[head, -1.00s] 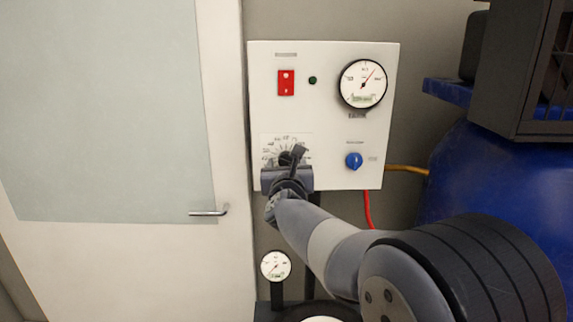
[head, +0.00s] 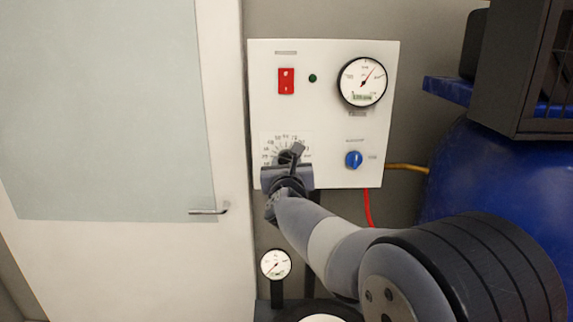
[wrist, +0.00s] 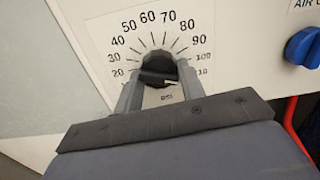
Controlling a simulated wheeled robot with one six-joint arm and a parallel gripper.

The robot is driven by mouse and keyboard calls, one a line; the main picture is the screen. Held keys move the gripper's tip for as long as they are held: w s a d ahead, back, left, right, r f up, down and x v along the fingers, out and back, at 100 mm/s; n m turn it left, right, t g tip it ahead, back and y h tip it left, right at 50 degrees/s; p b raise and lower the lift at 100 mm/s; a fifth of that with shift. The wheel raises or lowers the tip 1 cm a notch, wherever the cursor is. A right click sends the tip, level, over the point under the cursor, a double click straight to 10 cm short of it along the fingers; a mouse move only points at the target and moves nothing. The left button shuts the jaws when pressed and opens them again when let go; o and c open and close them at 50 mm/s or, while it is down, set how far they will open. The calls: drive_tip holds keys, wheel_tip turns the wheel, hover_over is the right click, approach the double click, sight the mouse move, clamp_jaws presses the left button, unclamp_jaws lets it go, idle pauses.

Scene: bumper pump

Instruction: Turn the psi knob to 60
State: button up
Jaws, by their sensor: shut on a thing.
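The psi knob (wrist: 158,67) is dark and sits at the centre of a printed dial on the white panel. The dial's numbers (wrist: 150,30) run from 20 at the left, over 60 near the top, to about 110 at the right. My gripper (wrist: 159,82) is shut on the knob, with one finger on each side of it. A small light mark shows at the knob's lower right, but I cannot tell for sure what it points to. In the head view my gripper (head: 290,158) covers most of the knob and the lower dial.
The panel (head: 325,120) also carries a red switch (head: 286,81), a round gauge (head: 362,82) and a blue knob (head: 354,160) right of the dial. A red hose (head: 368,207) hangs below. A door (head: 225,265) is at the left, a blue tank (head: 490,180) at the right.

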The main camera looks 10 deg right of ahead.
drive_tip(key=n, duration=1.1)
drive_tip(key=shift+d+r+b, duration=0.15)
drive_tip(key=shift+b, duration=0.15)
drive_tip(key=n+p, duration=0.1)
drive_tip(key=n, duration=0.4)
drive_tip(key=shift+r+n, duration=0.1)
drive_tip(key=shift+n, duration=0.2)
drive_tip(key=n+p, duration=0.2)
drive_tip(key=n, duration=0.3)
drive_tip(key=shift+n, duration=0.3)
drive_tip(key=o, duration=1)
drive_tip(key=shift+s, duration=0.15)
